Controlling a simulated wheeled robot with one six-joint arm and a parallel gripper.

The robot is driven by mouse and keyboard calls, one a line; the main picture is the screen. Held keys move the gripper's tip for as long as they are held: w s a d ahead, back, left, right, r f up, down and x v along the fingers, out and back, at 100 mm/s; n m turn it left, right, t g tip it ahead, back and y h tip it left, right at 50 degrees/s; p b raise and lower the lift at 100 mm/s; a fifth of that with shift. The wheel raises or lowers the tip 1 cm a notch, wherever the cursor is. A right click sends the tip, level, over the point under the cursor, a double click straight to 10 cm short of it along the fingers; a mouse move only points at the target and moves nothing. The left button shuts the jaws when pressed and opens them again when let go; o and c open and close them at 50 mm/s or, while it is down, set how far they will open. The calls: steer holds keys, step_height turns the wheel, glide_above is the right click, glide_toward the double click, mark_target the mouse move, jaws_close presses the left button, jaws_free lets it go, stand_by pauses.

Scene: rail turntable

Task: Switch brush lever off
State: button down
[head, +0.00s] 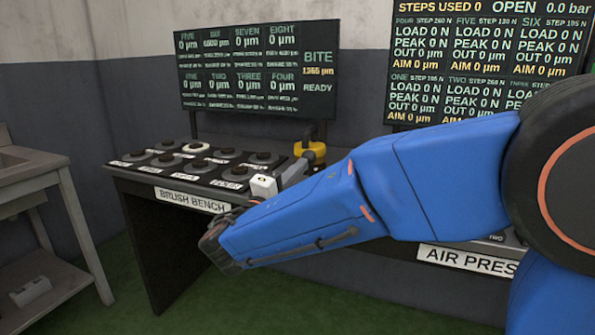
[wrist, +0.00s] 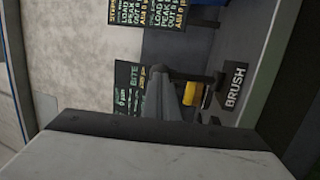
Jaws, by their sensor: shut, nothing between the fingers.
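The brush lever has a yellow housing (head: 313,150) with a dark handle (head: 308,132) rising from it, at the right end of the brush bench in the head view. In the wrist view, which is turned on its side, part of the yellow housing (wrist: 189,94) shows near a dark BRUSH sign (wrist: 235,87). My gripper (head: 301,164) is shut and empty, with its grey fingers close beside the lever. It also shows in the wrist view (wrist: 186,90), partly covering the lever. I cannot tell whether the fingers touch the handle.
A metal table (head: 35,185) stands at left. My blue arm hides the bench's right front.

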steer(key=shift+r, duration=0.15)
steer(key=w+d+r+g+y, duration=0.1)
steer(key=w+g, duration=0.1)
steer(key=w+r+g+y, duration=0.1)
steer(key=w+g, duration=0.1)
steer(key=w, duration=0.1)
steer(key=w+d+r+n+g+y, duration=0.1)
steer(key=w+r+g, duration=0.1)
steer(key=shift+w+d+r+y, duration=0.1)
steer(key=shift+w+d+y, duration=0.1)
steer(key=shift+d+y, duration=0.15)
steer(key=shift+w+d+g+y, duration=0.25)
steer(key=shift+w+g, duration=0.25)
steer(key=shift+w, duration=0.35)
steer(key=shift+w+d+g+y, duration=0.1)
steer(key=shift+w+d+g, duration=0.35)
steer(key=shift+w, duration=0.35)
steer(key=shift+a, duration=0.1)
